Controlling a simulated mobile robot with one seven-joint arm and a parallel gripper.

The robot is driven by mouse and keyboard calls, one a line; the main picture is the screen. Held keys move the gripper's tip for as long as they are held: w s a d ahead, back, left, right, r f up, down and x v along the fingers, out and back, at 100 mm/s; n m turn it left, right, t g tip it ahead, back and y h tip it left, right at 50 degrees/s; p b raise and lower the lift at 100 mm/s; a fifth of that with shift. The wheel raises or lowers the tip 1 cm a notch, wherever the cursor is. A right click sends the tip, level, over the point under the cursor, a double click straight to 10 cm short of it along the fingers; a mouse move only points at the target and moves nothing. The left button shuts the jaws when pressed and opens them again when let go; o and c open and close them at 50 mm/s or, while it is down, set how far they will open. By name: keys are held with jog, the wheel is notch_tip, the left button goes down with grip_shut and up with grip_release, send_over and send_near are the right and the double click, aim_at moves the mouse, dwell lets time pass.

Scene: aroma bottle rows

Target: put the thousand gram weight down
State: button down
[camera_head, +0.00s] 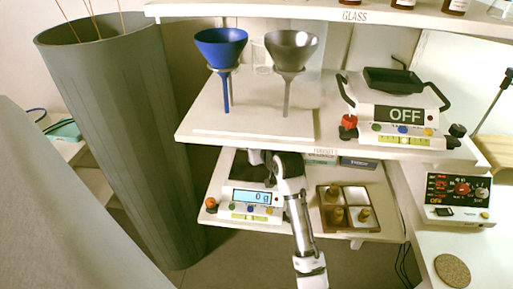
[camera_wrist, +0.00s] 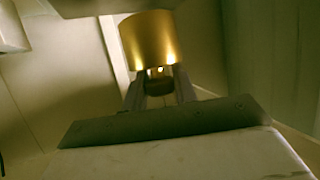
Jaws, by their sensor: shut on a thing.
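In the wrist view my gripper (camera_wrist: 159,80) is shut on a brass cylinder, the thousand gram weight (camera_wrist: 152,42), holding it by its narrow end between the two fingers. The weight's far end is not seen. In the head view my arm reaches onto the lower shelf beside the digital scale (camera_head: 240,214), and the gripper's fingers and the weight are hidden there. The scale's display reads 0 g. A wooden weight box (camera_head: 346,224) with several brass weights stands to the right of my arm on the same shelf.
A tall grey bin (camera_head: 118,130) stands left. Small boxes (camera_head: 357,163) lie behind the weight box.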

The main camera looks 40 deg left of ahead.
jog(key=shift+w+a, duration=0.2)
jog(key=shift+a, duration=0.1)
jog(key=shift+f+p, duration=0.5)
jog(key=shift+f, duration=1.1)
jog(key=shift+f, duration=0.2)
jog(key=c, duration=1.1)
grip_release()
jog(key=shift+f, duration=0.1)
jog(key=shift+s+d+r, duration=0.1)
jog(key=shift+r, duration=0.1)
jog(key=b+v, duration=0.2)
jog(key=v, duration=0.9)
jog(key=shift+s+d, duration=0.2)
jog(key=shift+d, duration=0.15)
